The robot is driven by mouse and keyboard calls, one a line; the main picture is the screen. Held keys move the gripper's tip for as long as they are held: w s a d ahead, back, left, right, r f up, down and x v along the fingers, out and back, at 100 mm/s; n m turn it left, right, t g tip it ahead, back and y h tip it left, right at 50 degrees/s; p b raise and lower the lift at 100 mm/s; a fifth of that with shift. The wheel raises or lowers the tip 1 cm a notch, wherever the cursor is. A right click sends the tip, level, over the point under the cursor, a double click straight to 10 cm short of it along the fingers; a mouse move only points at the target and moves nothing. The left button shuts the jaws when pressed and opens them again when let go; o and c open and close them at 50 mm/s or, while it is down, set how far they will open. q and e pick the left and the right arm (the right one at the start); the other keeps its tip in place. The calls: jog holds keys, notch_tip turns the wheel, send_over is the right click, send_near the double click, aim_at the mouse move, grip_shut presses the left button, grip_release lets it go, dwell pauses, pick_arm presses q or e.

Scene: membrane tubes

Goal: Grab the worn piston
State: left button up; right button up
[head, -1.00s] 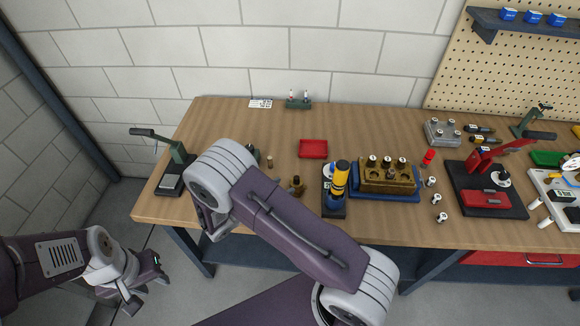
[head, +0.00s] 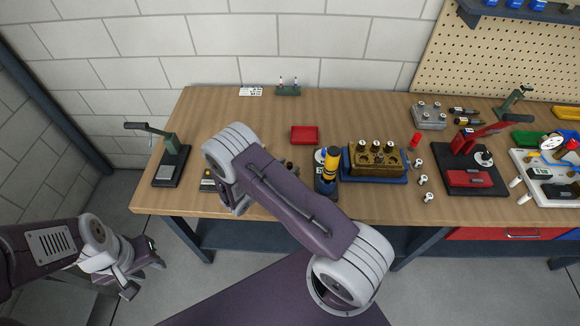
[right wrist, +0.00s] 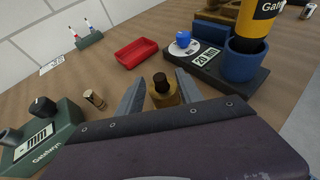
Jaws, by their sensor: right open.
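In the right wrist view, a short brass piece with a dark round top (right wrist: 162,86) stands on the bench between my right gripper's fingers (right wrist: 161,92). It may be the worn piston; I cannot tell for sure. The right gripper is open, one finger on each side, with no clear contact. A smaller brass cylinder (right wrist: 94,98) stands to the left, beside the green gauge (right wrist: 45,130). In the head view my right arm hides its gripper and most of this area. My left gripper (head: 146,270) is open and empty, low at the left, off the bench.
A red tray (right wrist: 136,52) lies behind the brass piece. The blue cup stand with a yellow-black bottle (head: 330,163) is close at the right, with a brass block of pistons (head: 377,160) beyond. A green press (head: 172,160) stands at the bench's left end.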

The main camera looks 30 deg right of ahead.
jog(key=shift+a+r, duration=0.1)
jog(key=shift+a, duration=0.1)
grip_shut()
jog(key=shift+d, duration=0.1)
jog(key=shift+r, duration=0.3)
jog(key=s+d+r+b, duration=0.2)
jog(key=s+r, duration=0.8)
jog(key=s, duration=0.1)
jog(key=shift+s+d+b, duration=0.2)
jog(key=shift+b, duration=0.1)
